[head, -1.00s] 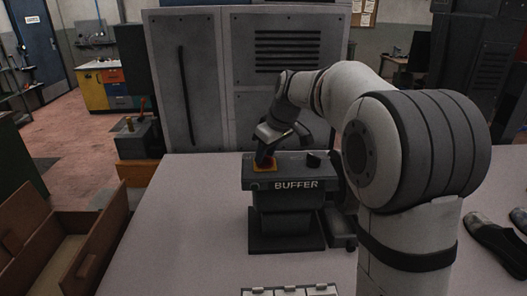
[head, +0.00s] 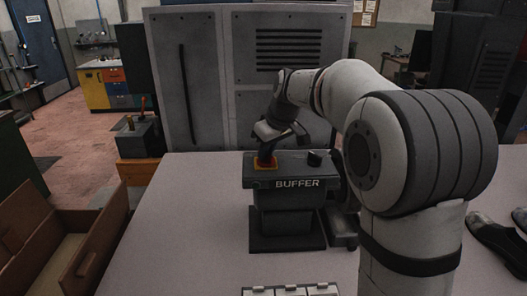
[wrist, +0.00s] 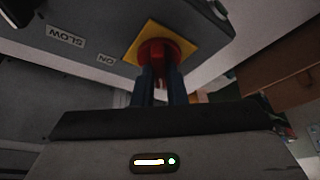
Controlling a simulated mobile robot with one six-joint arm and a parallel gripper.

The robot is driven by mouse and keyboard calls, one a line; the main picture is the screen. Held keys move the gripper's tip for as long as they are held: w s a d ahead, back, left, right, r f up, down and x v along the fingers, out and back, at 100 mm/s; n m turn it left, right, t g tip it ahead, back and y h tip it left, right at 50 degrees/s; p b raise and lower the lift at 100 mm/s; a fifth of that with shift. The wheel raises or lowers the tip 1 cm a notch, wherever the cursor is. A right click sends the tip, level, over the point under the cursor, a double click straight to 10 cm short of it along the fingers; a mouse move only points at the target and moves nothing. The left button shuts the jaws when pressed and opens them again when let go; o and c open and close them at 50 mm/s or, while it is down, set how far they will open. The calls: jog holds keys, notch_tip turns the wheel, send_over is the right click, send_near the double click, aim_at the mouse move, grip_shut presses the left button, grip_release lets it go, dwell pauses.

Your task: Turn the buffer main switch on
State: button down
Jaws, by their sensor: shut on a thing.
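The grey buffer (head: 288,217) stands on the table, with its name on the front. On the left of its top is a yellow-orange plate (head: 263,167), which also shows in the wrist view (wrist: 134,49). A red round switch (wrist: 165,48) sits on that plate. My gripper (head: 266,155) comes down on it from above. In the wrist view my gripper's dark fingers (wrist: 158,84) are shut on the red switch, hiding part of it. An "ON" label (wrist: 106,60) is printed beside the plate. The switch's exact turn angle cannot be told.
A black knob (head: 314,158) is on the right of the buffer top, and a "SLOW" label (wrist: 66,37) shows in the wrist view. The table's left part is clear.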

jog(key=m+h+b, duration=0.1)
jog(key=m, duration=0.2)
jog(key=shift+s+a+m+t, duration=0.1)
jog(key=shift+m+t, duration=0.2)
jog(key=shift+m, duration=0.1)
jog(key=shift+f+m+h, duration=0.1)
jog(key=shift+m+h, duration=0.8)
jog(key=shift+m, duration=0.9)
jog(key=c, duration=1.5)
grip_release()
jog(key=shift+o, duration=0.2)
jog(key=b+v, duration=0.1)
jog(key=v, duration=0.7)
jog(key=shift+b, duration=0.3)
jog(key=shift+s+f, duration=0.1)
jog(key=shift+s, duration=0.05)
